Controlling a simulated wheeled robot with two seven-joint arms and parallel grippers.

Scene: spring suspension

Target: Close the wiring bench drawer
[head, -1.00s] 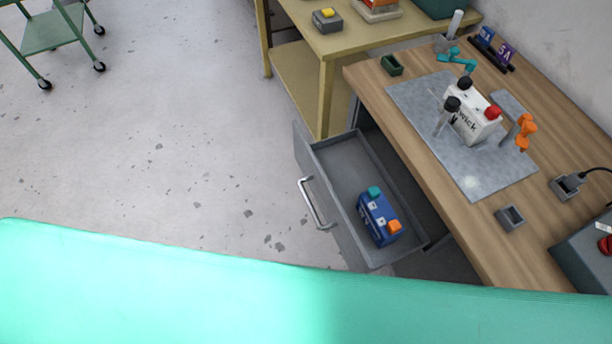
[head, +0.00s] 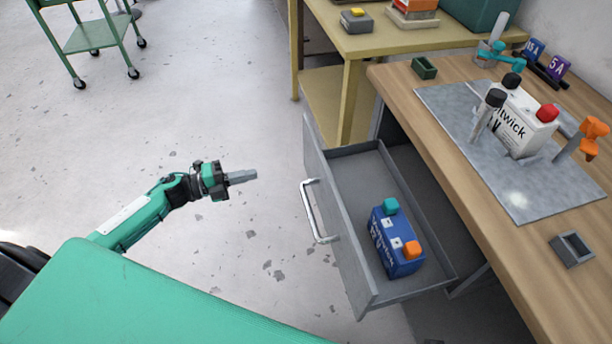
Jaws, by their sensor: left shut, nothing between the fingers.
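The grey wiring bench drawer (head: 337,238) stands pulled out from under the wooden bench (head: 425,120). Its silver bar handle (head: 313,211) is on the front panel, facing left. A blue battery-like box (head: 392,245) with a teal cap and an orange cap lies inside the drawer. My left gripper (head: 243,177) is shut and empty, left of the handle and apart from it, over the floor in the picture. My right gripper is not in view.
A white box (head: 518,125) and clamps stand on a grey mat (head: 535,205) on the bench. A yellow table (head: 350,48) stands behind. A green cart (head: 90,38) is far left. The floor left of the drawer is clear.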

